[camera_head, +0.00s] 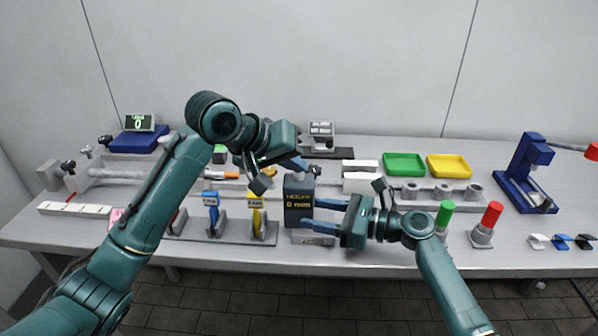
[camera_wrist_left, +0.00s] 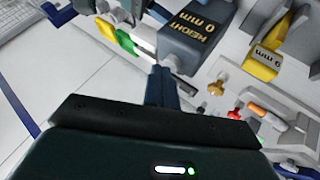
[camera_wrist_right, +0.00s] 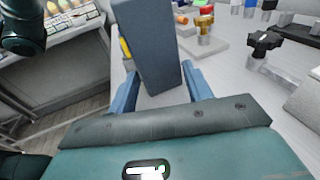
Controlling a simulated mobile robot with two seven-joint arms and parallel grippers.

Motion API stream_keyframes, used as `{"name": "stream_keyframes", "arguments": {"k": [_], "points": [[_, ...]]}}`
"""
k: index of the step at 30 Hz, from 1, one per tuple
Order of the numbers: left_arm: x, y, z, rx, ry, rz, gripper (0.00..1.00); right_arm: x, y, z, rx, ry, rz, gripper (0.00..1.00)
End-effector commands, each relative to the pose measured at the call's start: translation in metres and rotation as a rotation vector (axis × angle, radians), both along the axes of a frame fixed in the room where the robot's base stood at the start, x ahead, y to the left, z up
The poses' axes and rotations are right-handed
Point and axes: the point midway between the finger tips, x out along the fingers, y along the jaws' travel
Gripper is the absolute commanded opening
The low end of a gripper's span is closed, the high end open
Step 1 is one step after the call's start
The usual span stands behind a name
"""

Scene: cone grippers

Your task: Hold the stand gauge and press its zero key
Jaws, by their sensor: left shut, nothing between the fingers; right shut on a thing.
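The stand gauge (camera_head: 298,205) is a dark upright block on a pale base, its display reading HEIGHT 0 mm. The display also shows in the left wrist view (camera_wrist_left: 195,30). My right gripper (camera_head: 318,215) is shut on the gauge from the right; in the right wrist view the gauge body (camera_wrist_right: 153,45) stands between the two blue fingers. My left gripper (camera_head: 303,164) is shut and empty, its fingertips just above the top of the gauge. In the left wrist view the closed fingertips (camera_wrist_left: 161,75) are close to the gauge; I cannot tell whether they touch. The zero key is not clearly visible.
Blue (camera_head: 211,203) and yellow (camera_head: 257,212) gauges stand close left of the stand gauge. Green (camera_head: 404,164) and yellow (camera_head: 450,166) trays lie behind right. Green (camera_head: 445,213) and red (camera_head: 492,214) cylinders stand at the right.

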Motion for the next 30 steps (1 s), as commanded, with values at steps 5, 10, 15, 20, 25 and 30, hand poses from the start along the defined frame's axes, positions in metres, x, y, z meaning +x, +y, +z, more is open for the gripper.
{"name": "stream_keyframes", "arguments": {"k": [5, 10, 15, 20, 25, 30], "points": [[0.0, 0.0, 0.009, 0.0, 0.001, 0.001, 0.0, 0.0, 0.0, 0.0, 0.0, 0.0, 0.0, 0.37], [0.0, 0.0, 0.015, -0.001, 0.0, 0.0, 0.0, 0.0, 0.0, 0.0, 0.0, 0.0, 0.0, 0.37], [0.0, 0.0, 0.015, -0.001, 0.0, 0.0, 0.0, 0.0, 0.0, 0.0, 0.0, 0.0, 0.0, 0.37], [0.0, 0.0, 0.019, -0.001, -0.001, 0.0, 0.0, 0.0, 0.0, 0.0, 0.0, 0.0, 0.0, 0.37], [0.0, 0.0, 0.035, -0.002, -0.003, 0.0, 0.0, 0.0, 0.0, 0.0, 0.0, 0.0, 0.0, 0.37], [0.0, 0.0, 0.052, -0.001, -0.002, 0.001, 0.0, 0.0, 0.0, 0.0, 0.0, 0.0, 0.0, 0.37]]}}
